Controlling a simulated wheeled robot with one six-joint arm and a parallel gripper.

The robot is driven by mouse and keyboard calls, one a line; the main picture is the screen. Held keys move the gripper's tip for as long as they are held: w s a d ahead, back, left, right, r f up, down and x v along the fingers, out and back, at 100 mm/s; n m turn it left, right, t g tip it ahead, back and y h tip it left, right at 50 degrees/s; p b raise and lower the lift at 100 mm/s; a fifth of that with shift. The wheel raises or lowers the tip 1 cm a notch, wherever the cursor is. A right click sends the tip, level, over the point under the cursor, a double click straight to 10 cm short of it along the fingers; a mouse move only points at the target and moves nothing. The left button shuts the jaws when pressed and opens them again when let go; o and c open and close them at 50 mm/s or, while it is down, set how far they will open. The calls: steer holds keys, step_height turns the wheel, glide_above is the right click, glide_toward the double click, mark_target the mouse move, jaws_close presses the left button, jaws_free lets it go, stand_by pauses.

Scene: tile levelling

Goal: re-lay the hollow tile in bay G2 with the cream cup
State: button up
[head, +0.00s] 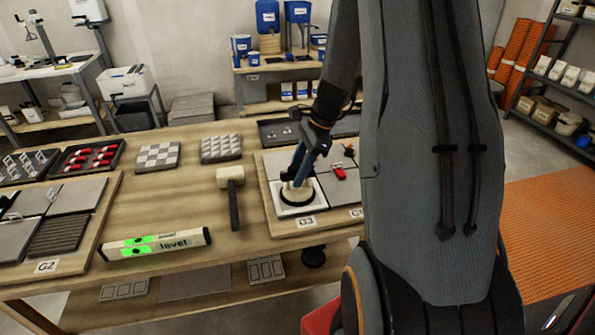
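Bay G2 is the left board (110,190), with its label at the front. It holds grey tiles (75,196) and a dark ribbed square (58,235) at front right; I cannot tell which tile is hollow. My gripper (297,178) points down at the middle board, labelled G3. Its fingers are at a cream cup with a black round base (297,196), which stands on a pale square tile (296,211). The fingers hide part of the cup, and whether they are closed on it is unclear.
A green-lit level (155,244) and a mallet (232,190) lie between the boards. A small red item (339,173) sits right of the cup. Trays of red clips (88,157) and grey pieces (27,165) stand at back left. My arm hides the right side.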

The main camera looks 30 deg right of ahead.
steer(key=b+v, duration=0.1)
steer(key=v, duration=0.7)
steer(key=s+a+f+n+h, duration=0.1)
steer(key=s+a+n+h, duration=0.3)
steer(key=s+a+n, duration=1)
steer(key=a+n, duration=0.4)
steer(key=n, duration=0.3)
steer(key=shift+s+f, duration=0.2)
steer(key=shift+f, duration=0.2)
